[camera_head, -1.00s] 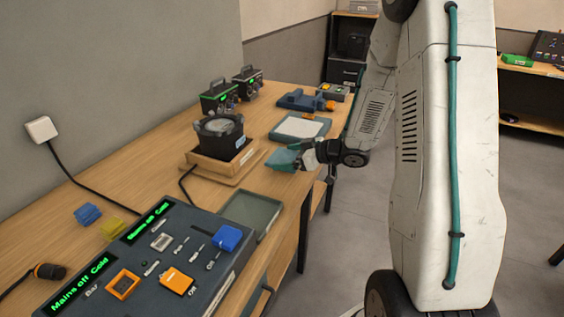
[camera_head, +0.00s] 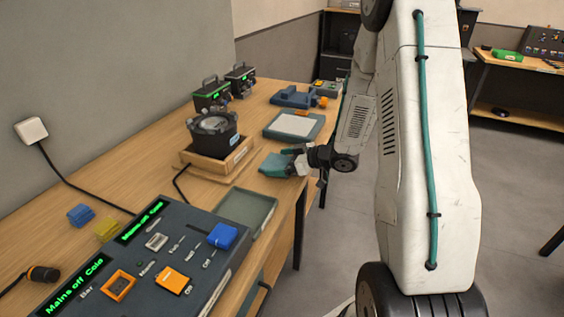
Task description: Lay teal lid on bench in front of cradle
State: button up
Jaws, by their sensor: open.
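The teal lid (camera_head: 274,165) lies flat-looking on the bench (camera_head: 245,185), just right of the wooden cradle (camera_head: 213,165). The cradle holds a dark round device (camera_head: 213,138) with a clear top. My gripper (camera_head: 295,163) is at the lid's right edge with its jaws open. From this view I cannot tell whether a finger still touches the lid. Part of the lid's right edge is hidden by the gripper.
A grey-green tray (camera_head: 247,212) lies nearer, beside the fader console (camera_head: 150,258). A teal-framed board (camera_head: 293,126) and a blue fixture (camera_head: 293,97) stand farther back. Two black boxes (camera_head: 212,95) stand by the wall. Floor is open right of the bench.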

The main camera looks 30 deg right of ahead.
jog(key=v, duration=1.1)
jog(key=w+d+r+m+h, duration=0.2)
jog(key=w+r+h, duration=0.1)
jog(key=r+h, duration=0.55)
jog(key=s+a+r+m+g+h, duration=0.2)
jog(key=s+r+m+h, duration=0.15)
jog(key=s+r, duration=0.2)
jog(key=s+a+r+m+g+y, duration=0.1)
jog(key=s+a+g+y, duration=0.1)
jog(key=s+a, duration=0.6)
jog(key=s+a+r+g+y, duration=0.2)
jog(key=s+a+g, duration=0.3)
jog(key=s+a, duration=0.4)
jog(key=s, duration=0.6)
jog(key=shift+s+a+m+g, duration=0.2)
jog(key=shift+s+m+g, duration=0.1)
jog(key=shift+s+m, duration=0.05)
